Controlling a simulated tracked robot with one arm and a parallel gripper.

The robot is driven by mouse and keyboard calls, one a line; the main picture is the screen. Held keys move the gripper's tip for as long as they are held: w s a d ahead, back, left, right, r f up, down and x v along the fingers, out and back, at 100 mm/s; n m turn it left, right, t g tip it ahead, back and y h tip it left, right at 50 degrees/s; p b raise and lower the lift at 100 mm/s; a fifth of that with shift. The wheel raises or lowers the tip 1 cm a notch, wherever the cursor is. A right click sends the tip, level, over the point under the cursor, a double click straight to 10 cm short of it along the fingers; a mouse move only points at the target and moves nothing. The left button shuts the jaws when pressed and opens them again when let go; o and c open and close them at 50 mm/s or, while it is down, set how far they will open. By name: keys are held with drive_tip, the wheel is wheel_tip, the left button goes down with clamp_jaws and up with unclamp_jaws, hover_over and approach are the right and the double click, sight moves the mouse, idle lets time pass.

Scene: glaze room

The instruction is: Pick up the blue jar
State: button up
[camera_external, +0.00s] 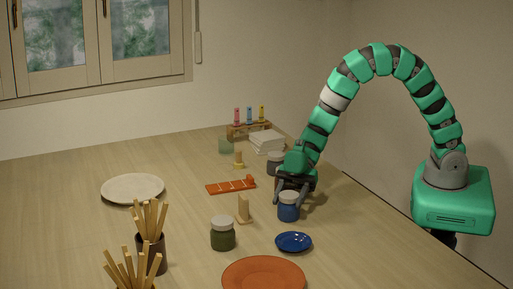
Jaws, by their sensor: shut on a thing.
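The blue jar (288,212) stands upright on the table right of the middle and has a pale lid. My gripper (291,196) reaches down over it from behind, with its dark fingers at the jar's upper part. The gripper is shut on the blue jar. The jar's base looks to be at the tabletop; I cannot tell whether there is a gap under it. Part of the lid's back is hidden by the gripper.
A green jar (223,238), a wooden block (243,209) and a blue dish (293,242) are near the jar. An orange plate (263,274) is in front. A dark jar (275,164) and white stack (267,142) stand behind the gripper.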

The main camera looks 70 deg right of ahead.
sight(291, 194)
drive_tip(key=shift+r, duration=1.2)
drive_tip(key=shift+s+d+r, duration=0.25)
drive_tip(key=shift+r, duration=0.35)
drive_tip(key=s+d+r+b, duration=0.1)
drive_tip(key=s+d+b, duration=0.2)
drive_tip(key=s+d, duration=0.7)
drive_tip(key=shift+s+r+b, duration=0.15)
drive_tip(key=shift+s+b, duration=0.2)
drive_tip(key=shift+s, duration=0.4)
